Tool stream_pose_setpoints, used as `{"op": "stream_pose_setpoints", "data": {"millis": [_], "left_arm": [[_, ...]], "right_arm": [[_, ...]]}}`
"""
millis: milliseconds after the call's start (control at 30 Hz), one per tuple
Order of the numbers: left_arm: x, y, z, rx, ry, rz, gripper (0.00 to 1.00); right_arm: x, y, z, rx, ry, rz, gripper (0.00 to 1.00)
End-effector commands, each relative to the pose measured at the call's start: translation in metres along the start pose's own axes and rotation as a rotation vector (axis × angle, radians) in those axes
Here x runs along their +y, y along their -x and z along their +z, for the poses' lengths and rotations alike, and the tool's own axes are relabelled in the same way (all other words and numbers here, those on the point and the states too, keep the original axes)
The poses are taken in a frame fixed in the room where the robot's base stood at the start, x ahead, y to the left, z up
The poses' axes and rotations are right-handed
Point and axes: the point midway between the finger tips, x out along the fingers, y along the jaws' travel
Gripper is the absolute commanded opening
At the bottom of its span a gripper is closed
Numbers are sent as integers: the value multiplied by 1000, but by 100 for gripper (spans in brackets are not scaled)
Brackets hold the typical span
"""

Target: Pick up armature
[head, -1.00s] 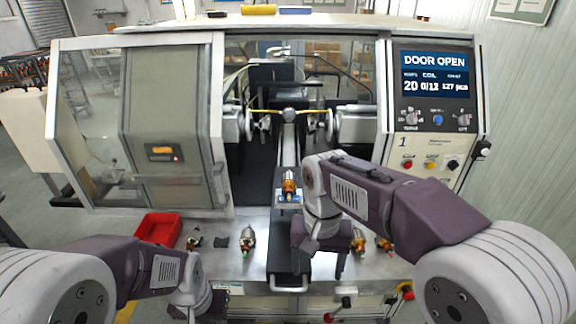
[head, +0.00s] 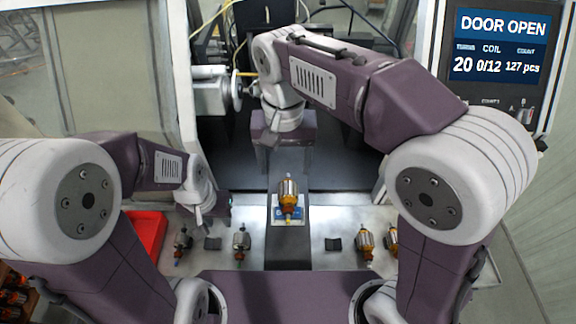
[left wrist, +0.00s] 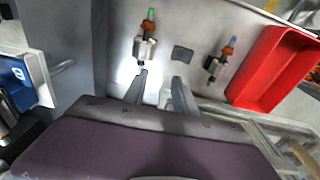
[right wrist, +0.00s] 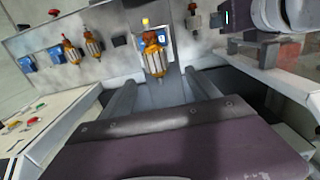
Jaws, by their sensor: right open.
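A copper-and-steel armature (head: 288,197) stands on a small blue and white pad on the central slide. It also shows in the right wrist view (right wrist: 155,55), ahead of the gap between my right fingers and apart from them. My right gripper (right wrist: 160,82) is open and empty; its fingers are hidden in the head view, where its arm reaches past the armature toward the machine. My left gripper (left wrist: 160,85) is open and empty over the left table, its left fingertip close to another armature (left wrist: 145,48). Further armatures rest left (head: 182,242) and right (head: 366,243) of the slide.
A red bin (head: 148,235) is at the table's left. Dark blocks lie on the table, left (head: 213,243) and right (head: 333,244). The open winding machine is behind, with a flyer (head: 232,90) at left and a "DOOR OPEN" screen (head: 502,45) at right.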

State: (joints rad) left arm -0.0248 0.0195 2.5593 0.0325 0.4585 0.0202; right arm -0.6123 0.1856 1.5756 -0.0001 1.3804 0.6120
Motion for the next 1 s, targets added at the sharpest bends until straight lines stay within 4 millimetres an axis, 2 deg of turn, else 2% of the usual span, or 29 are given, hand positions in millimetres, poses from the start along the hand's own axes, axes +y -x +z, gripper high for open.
{"op": "stream_pose_setpoints", "data": {"millis": [100,300,500,633,700,800,1000], "left_arm": [[0,1,0,-1,0,0,33],[0,7,0,-1,0,0,33],[0,10,-1,-1,0,0,33],[0,21,-2,0,0,0,33],[0,21,-2,0,0,0,33],[0,22,-2,0,0,0,33],[0,22,-2,-1,0,0,33]], "right_arm": [[0,-4,1,-2,0,1,70],[1,-33,1,-3,0,2,70],[2,-42,0,-2,-1,1,70],[8,-64,1,-6,-2,4,70],[8,-78,1,-6,-1,4,70],[8,-88,1,-2,0,1,70],[7,-91,0,0,0,0,70]]}}
